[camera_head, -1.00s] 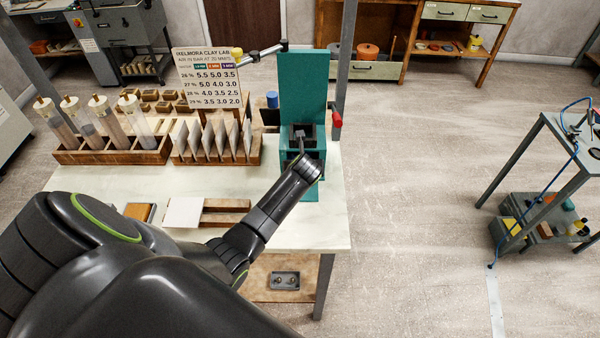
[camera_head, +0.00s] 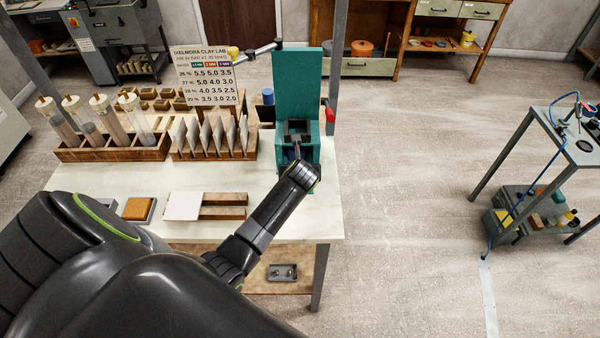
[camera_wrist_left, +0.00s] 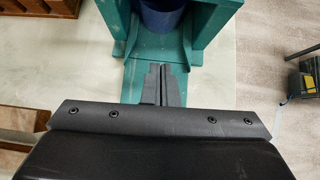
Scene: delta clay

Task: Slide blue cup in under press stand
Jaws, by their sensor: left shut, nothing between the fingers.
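The teal press stand (camera_head: 298,85) stands upright at the right end of the table. In the left wrist view its base plate (camera_wrist_left: 134,82) and side walls show. The blue cup (camera_wrist_left: 162,14) stands between those walls, at the top of that view; its upper part is cut off. My left gripper (camera_wrist_left: 160,72) is shut and empty, its fingertips over the base plate, a little in front of the cup and apart from it. In the head view my left gripper (camera_head: 298,150) is at the stand's front opening, and the cup is mostly hidden there. My right gripper is not in view.
A red handle (camera_head: 329,114) sits on the stand's right side. A small blue object (camera_head: 268,96) is behind left of it. Card rack (camera_head: 213,145), syringe rack (camera_head: 112,150) and a white slab (camera_head: 183,206) are to the left. The tabletop before the stand is clear.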

